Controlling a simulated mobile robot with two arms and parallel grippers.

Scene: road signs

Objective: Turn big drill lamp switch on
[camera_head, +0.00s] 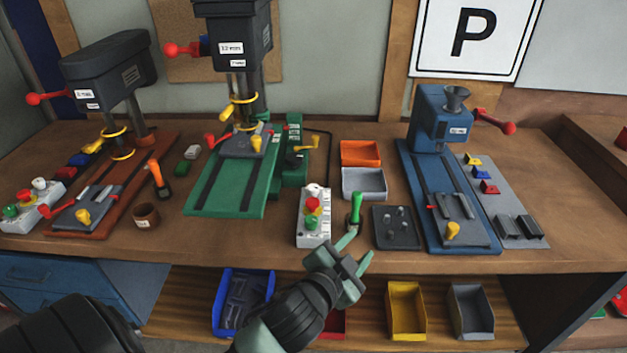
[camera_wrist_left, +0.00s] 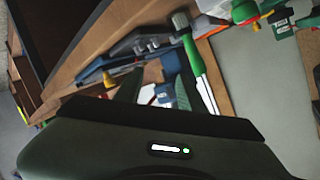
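The big drill (camera_head: 232,45), dark with a "32 mm" label, stands at the back centre on a green base (camera_head: 228,188). A pale control box (camera_head: 311,232) lies on the bench in front of it. The box has a red button, a green button, a yellow part and a small white switch (camera_head: 315,190) at its far end. I cannot tell the switch's position. My left gripper (camera_head: 355,245) is open and empty at the bench's front edge, just right of the box and apart from it. Its fingers also show in the left wrist view (camera_wrist_left: 158,90). My right gripper is not in view.
A green-handled brush (camera_head: 355,211) stands right beside my left gripper; it also shows in the left wrist view (camera_wrist_left: 194,55). A dark tray (camera_head: 396,228), an orange bin (camera_head: 360,153) and a grey bin (camera_head: 364,183) are close by. A blue machine (camera_head: 440,120) stands right, a smaller drill (camera_head: 108,68) left.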

